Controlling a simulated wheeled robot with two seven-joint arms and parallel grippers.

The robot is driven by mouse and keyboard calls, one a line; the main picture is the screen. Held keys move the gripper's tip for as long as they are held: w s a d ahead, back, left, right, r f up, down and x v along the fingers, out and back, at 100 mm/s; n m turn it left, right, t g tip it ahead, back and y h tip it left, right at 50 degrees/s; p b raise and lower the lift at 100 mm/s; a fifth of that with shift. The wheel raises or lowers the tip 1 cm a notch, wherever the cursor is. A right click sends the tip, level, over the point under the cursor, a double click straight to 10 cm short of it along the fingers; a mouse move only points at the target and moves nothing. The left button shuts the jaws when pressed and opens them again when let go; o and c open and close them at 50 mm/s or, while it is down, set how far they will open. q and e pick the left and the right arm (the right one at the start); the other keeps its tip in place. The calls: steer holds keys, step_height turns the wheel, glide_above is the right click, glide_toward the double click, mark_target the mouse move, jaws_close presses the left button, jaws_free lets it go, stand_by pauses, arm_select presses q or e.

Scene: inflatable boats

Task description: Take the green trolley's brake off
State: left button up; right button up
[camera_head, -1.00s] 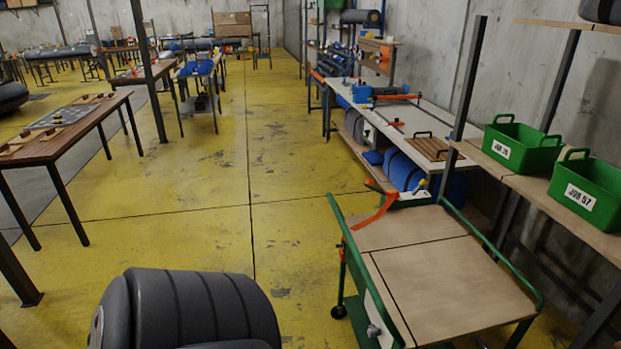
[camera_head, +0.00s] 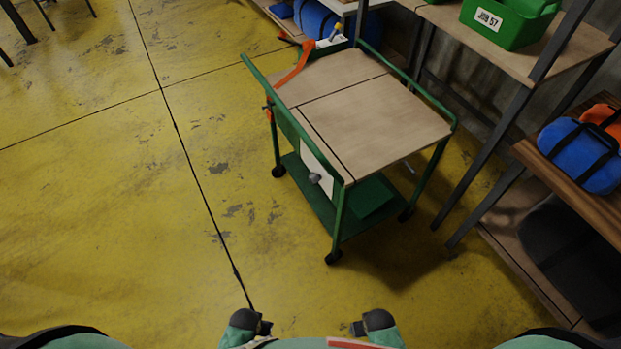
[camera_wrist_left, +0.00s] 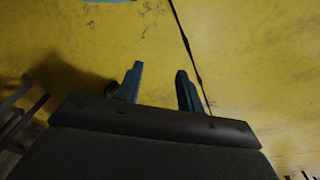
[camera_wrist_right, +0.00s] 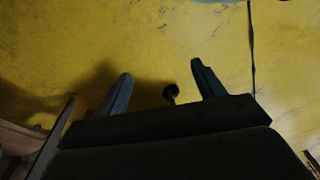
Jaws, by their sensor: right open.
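The green trolley (camera_head: 345,215) stands on the yellow floor right of centre in the head view, with a wooden top and dark wheels. I cannot tell which part is the brake. My left gripper (camera_wrist_left: 159,67) is open and empty above bare floor in the left wrist view. My right gripper (camera_wrist_right: 161,68) is open and empty over bare floor in the right wrist view. Both are apart from the trolley.
A shelf rack (camera_head: 485,150) stands right of the trolley, bearing a green JOB 57 bin (camera_head: 508,22) and a blue bag (camera_head: 578,155). A white drawer front with a grey knob (camera_head: 315,178) is on the trolley's near left side. The floor left of the trolley is clear.

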steer(key=shift+s+f, duration=0.1)
steer(key=shift+s, duration=0.2)
